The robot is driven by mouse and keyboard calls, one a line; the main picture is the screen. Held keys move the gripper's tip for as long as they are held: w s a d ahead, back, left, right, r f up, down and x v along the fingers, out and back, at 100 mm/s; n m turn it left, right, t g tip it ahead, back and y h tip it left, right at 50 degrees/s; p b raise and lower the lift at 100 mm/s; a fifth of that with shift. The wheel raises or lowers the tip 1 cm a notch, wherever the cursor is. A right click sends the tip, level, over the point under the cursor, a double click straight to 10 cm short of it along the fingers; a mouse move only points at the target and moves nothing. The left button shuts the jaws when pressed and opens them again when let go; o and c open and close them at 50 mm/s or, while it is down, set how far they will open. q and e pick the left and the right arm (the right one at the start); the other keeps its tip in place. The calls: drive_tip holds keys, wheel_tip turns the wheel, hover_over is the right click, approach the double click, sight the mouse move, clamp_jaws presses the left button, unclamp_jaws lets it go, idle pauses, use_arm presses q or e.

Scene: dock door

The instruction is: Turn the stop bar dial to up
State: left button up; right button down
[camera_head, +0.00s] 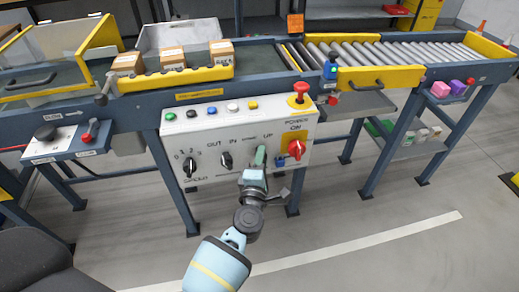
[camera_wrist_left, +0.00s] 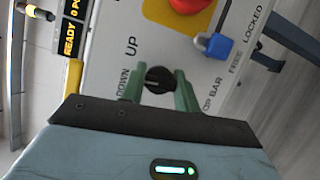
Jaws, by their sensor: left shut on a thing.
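The stop bar dial (camera_wrist_left: 158,79) is a round black knob on the pale control panel (camera_head: 213,152). In the left wrist view the words DOWN and UP stand left of it and above it; part of the words STOP BAR shows at its right. My left gripper (camera_wrist_left: 160,88) has its two green fingers on either side of the knob, shut on it. In the head view my left gripper (camera_head: 260,157) is at the panel below the word UP and hides the dial. I cannot tell which word the dial points to. My right gripper is not in view.
A red power switch (camera_head: 296,149) on a yellow plate sits just right of the dial. A blue padlock (camera_wrist_left: 214,45) hangs beside it. The IN/OUT dial (camera_head: 226,160) is on the left. Blue conveyor legs stand around the panel; the floor in front is clear.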

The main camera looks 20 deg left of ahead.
use_arm(q)
drive_tip(key=r+m+g+p, duration=0.1)
drive_tip(key=m+p, duration=0.1)
drive_tip(key=p, duration=0.2)
drive_tip(key=m+p, duration=0.1)
drive_tip(key=p, duration=0.3)
drive_tip(key=shift+w+m+g, duration=0.1)
drive_tip(key=shift+m+g, duration=0.3)
drive_tip(key=shift+f+m+p, duration=0.1)
drive_tip(key=shift+m+p, duration=0.2)
drive_tip(key=shift+p, duration=0.2)
drive_tip(key=shift+f+m+g+p, duration=0.15)
drive_tip(key=shift+m+g+p, duration=0.25)
drive_tip(key=shift+m+p, duration=0.65)
drive_tip(key=shift+f+p, duration=0.1)
drive_tip(key=shift+p, duration=0.35)
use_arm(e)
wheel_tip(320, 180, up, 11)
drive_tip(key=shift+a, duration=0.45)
use_arm(q)
drive_tip(key=shift+f, duration=0.1)
drive_tip(key=o, duration=1)
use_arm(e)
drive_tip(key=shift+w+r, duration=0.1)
